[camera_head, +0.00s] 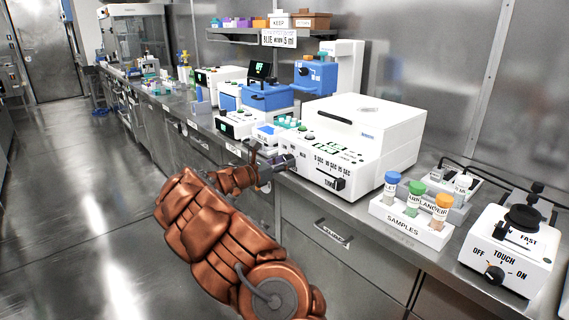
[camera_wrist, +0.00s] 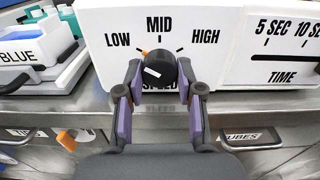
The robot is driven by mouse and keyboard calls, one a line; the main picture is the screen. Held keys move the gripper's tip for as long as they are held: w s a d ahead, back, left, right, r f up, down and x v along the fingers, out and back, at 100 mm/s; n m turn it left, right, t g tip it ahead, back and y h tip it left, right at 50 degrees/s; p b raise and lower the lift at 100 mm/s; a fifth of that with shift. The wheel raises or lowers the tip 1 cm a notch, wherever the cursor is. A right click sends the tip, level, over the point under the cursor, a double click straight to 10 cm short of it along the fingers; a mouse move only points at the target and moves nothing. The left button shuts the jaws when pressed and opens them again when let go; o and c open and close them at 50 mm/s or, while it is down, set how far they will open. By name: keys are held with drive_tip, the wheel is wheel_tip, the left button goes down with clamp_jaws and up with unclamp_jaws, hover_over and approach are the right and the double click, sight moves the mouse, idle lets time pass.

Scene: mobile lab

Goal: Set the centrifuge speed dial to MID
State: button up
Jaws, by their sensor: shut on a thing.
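The white centrifuge (camera_head: 375,125) stands on the steel bench, its front facing me. In the wrist view its front panel (camera_wrist: 120,18) reads LOW, MID, HIGH, with SPEED partly hidden below. The black speed dial (camera_wrist: 162,68) sits under MID. An orange tip at its upper left points toward the LOW side of MID, and a white stripe slants across its face. My gripper (camera_wrist: 158,98) is shut on the dial, with one finger on its left and one on its right. In the head view my gripper (camera_head: 272,166) is at the centrifuge's front left, and the dial is hidden there.
A TIME slider (camera_head: 338,184) is on the panel right of the dial. A SAMPLES rack (camera_head: 408,226) with capped vials and a TOUCH/ON/OFF device (camera_head: 510,252) stand to the right. Blue-and-white equipment (camera_head: 266,97) stands left. The aisle floor (camera_head: 90,190) is clear.

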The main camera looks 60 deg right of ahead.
drive_tip(key=m+b, duration=0.9)
drive_tip(key=m, duration=0.2)
idle(0.3)
drive_tip(key=shift+m, duration=0.3)
drive_tip(key=o, duration=1.2)
drive_tip(key=shift+c, duration=0.2)
drive_tip(key=shift+w, duration=0.1)
drive_tip(key=v, duration=1.2)
drive_tip(key=shift+r, duration=0.15)
